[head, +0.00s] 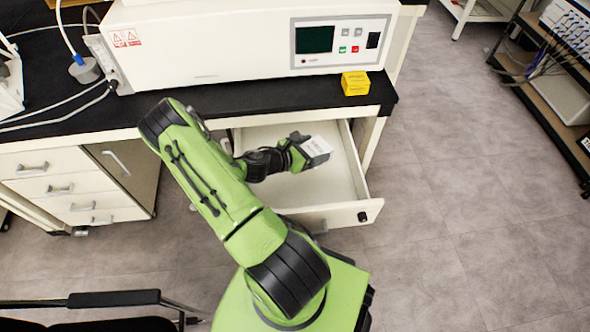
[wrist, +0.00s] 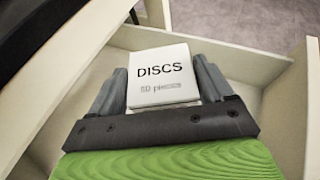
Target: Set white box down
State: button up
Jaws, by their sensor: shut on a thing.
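The white box (wrist: 162,72) is labelled "DISCS" in dark print and sits between the fingers of my gripper (wrist: 163,88) in the wrist view. In the head view the white box (head: 316,148) shows at the end of my gripper (head: 304,152), over the open drawer (head: 352,165) below the bench. My gripper is shut on the box. The drawer's pale floor (wrist: 205,125) and walls show around it in the wrist view. I cannot tell whether the box touches the drawer floor.
A yellow box (head: 355,84) stands on the black bench top (head: 270,97) at its right end, beside the white freeze dryer (head: 215,45). A closed cabinet with drawers (head: 60,187) is at the left. Open floor (head: 470,220) lies to the right.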

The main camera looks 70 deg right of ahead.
jog(key=s, duration=0.1)
jog(key=s+f+m+g, duration=0.1)
jog(key=s+y, duration=0.1)
jog(key=shift+s+d+f, duration=0.15)
jog(key=shift+s+f, duration=0.15)
jog(key=shift+f, duration=0.05)
jog(key=shift+m+g, duration=0.3)
jog(key=shift+g, duration=0.1)
notch_tip(320, 180, down, 10)
jog(key=b, duration=0.4)
jog(key=shift+s+b, duration=0.15)
jog(key=shift+b, duration=0.25)
jog(key=shift+r, duration=0.1)
jog(key=o, duration=0.9)
jog(key=shift+o, duration=0.2)
jog(key=shift+w+r+p, duration=0.15)
jog(key=shift+w+p, duration=0.05)
jog(key=shift+p, duration=0.1)
jog(key=p+v, duration=0.2)
jog(key=v, duration=0.9)
jog(key=shift+a+p, duration=0.4)
